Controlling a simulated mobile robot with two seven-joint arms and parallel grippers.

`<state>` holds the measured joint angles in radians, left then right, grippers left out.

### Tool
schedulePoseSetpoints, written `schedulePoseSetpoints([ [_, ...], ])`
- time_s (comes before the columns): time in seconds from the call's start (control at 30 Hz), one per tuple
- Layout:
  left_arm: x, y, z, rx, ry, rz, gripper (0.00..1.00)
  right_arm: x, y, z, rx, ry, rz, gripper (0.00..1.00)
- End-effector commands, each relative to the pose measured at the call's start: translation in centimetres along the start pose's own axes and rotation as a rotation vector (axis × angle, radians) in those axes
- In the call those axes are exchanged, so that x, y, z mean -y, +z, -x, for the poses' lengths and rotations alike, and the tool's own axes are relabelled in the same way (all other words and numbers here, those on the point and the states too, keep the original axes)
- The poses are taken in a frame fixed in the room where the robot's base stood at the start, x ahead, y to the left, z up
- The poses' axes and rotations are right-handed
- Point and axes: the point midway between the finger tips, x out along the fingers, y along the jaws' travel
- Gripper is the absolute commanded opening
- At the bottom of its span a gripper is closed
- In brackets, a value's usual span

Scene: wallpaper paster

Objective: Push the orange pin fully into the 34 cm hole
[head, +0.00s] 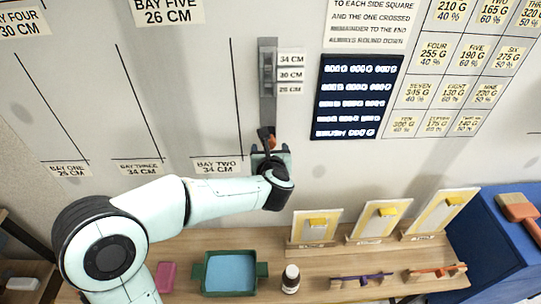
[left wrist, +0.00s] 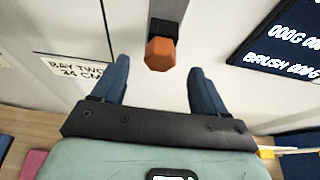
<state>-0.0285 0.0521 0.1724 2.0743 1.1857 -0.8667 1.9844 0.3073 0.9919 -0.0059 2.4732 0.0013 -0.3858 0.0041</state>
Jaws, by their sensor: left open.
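The orange pin (left wrist: 160,54) shows in the left wrist view as a faceted orange head on a dark block at the near end of a grey strip. In the head view only a bit of the orange pin (head: 272,139) shows behind my wrist. The grey strip (head: 267,75) runs up the wall, with the 34 cm label (head: 291,58) at its top right and two lower labels beneath. My left gripper (head: 271,152) is open, its blue fingers (left wrist: 158,68) on either side of the pin with gaps, not touching it. The 34 cm hole itself is not clearly visible. My right gripper is out of view.
A dark board (head: 355,97) hangs right of the strip. Below, a wooden bench (head: 190,250) holds a green tray (head: 205,275), a bottle (head: 290,279) and several yellow-and-white sample stands. A blue box (head: 490,245) with a brush (head: 518,207) stands at right.

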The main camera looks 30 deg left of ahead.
Motion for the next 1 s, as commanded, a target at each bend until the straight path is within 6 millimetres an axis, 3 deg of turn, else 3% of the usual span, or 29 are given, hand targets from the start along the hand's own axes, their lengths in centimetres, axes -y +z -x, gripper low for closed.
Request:
schedulePoseSetpoints([
  [0.2,0.0,0.1,-2.1,0.0,0.001,0.0,0.73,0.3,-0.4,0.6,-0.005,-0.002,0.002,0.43],
  [0.53,0.0,0.0,-2.5,0.0,0.0,0.0,0.73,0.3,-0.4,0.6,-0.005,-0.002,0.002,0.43],
  [0.57,0.0,0.0,-2.5,0.0,0.0,0.0,0.7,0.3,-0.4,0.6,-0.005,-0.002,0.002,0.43],
  [0.73,0.0,0.0,-2.5,0.0,0.0,0.0,0.14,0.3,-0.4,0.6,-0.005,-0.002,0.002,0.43],
  [1.0,0.0,-0.2,-2.1,0.0,-0.001,0.0,0.13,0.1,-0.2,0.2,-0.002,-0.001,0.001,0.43],
])
